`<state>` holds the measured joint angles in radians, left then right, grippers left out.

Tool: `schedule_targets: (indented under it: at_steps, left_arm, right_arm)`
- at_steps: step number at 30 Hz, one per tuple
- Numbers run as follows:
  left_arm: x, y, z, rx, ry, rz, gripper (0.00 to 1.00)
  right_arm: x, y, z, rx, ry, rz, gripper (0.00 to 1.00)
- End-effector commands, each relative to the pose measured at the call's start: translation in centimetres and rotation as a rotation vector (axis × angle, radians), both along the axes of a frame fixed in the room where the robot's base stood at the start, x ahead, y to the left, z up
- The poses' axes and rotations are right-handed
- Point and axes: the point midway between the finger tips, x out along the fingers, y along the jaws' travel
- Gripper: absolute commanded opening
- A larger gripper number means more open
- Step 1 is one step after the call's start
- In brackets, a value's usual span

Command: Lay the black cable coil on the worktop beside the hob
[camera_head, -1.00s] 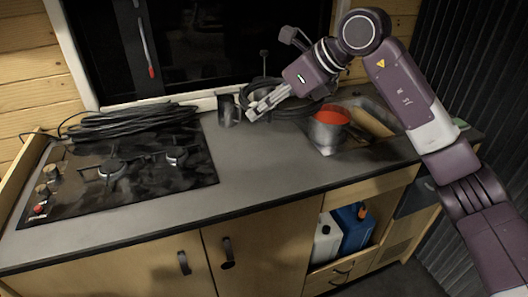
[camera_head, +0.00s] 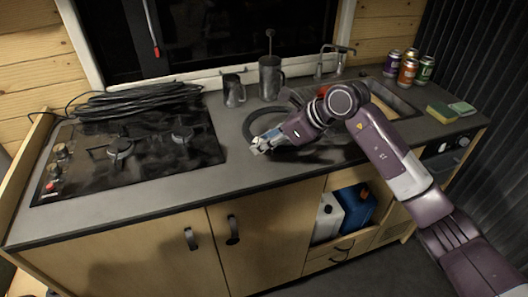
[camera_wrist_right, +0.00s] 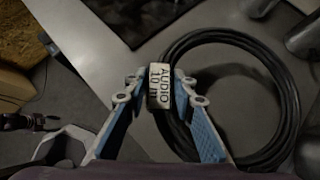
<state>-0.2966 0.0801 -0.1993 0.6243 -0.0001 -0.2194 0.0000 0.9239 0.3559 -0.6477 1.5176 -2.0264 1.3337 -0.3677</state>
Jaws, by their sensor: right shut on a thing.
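The black cable coil (camera_head: 247,121) is a round ring with a pale tag reading "AUDIO 10 m" (camera_wrist_right: 159,86). My right gripper (camera_head: 262,146) is shut on the coil at this tag, and in the right wrist view the ring (camera_wrist_right: 289,88) spreads to the right of the fingers. The coil is low over the worktop (camera_head: 220,178), right of the hob; I cannot tell whether it touches. The hob (camera_head: 140,160) is black glass at the left. My arm hides part of the coil in the head view. My left gripper is not in view.
A loose black cable bundle (camera_head: 135,101) lies along the hob's back edge. A dark mug (camera_head: 234,90) and a tall metal pot (camera_head: 271,78) stand behind the coil. The worktop strip beside the hob is clear.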

Motion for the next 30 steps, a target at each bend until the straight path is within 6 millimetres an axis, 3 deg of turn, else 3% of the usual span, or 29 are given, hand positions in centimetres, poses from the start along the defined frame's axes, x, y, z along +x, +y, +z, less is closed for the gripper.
schedule_targets:
  at_steps: [10,17,18,22,30]
  left_arm:
    - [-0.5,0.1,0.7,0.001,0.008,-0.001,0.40]
    - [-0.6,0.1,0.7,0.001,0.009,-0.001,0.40]
    - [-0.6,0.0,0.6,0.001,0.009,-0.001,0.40]
    - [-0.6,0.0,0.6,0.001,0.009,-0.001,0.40]
    - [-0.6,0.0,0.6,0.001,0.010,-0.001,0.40]
  right_arm:
    - [0.0,0.0,-3.8,0.003,-0.003,-0.001,0.00]
    - [0.1,0.0,-4.0,0.002,-0.006,0.000,0.00]
    - [0.0,0.0,-4.3,0.000,-0.001,-0.001,0.25]
    - [0.0,0.0,-4.3,0.000,-0.001,-0.001,0.40]
    - [0.0,0.0,-4.2,0.000,-0.001,-0.001,0.42]
